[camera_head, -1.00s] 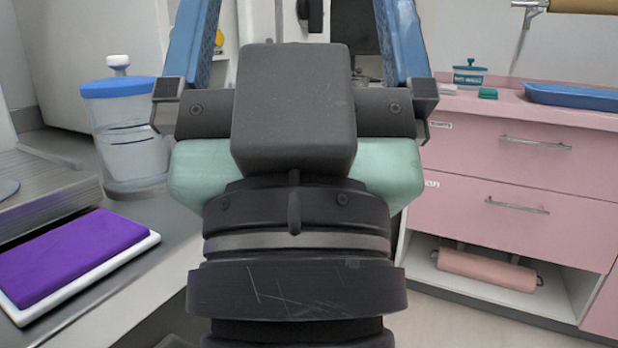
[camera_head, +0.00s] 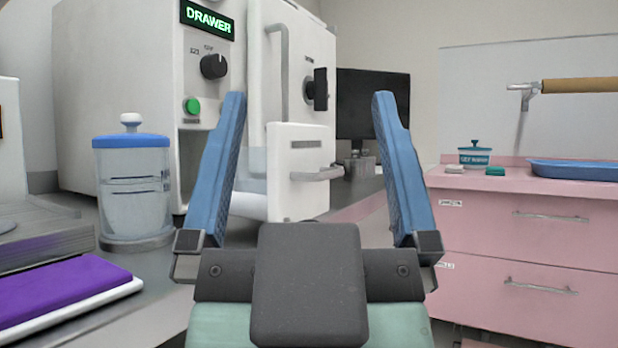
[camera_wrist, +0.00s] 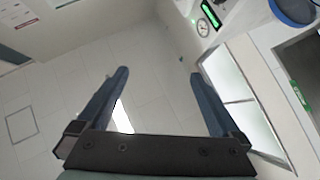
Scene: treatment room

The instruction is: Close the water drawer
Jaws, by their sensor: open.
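A pale, see-through part shows behind the drawer front. My gripper (camera_head: 310,95) has two blue fingers spread wide, with nothing between them. In the head view the drawer front appears between the fingers, beyond them; I see no contact. The wrist view shows the open fingers (camera_wrist: 158,73) against ceiling and walls, and I cannot make out the drawer there.
A blue-lidded clear jar (camera_head: 135,190) and a purple pad on a white tray (camera_head: 70,318) are on the left counter. A dark monitor (camera_head: 372,118) stands behind the drawer. Pink cabinets (camera_head: 525,270) with a blue tray (camera_head: 578,170) are at right.

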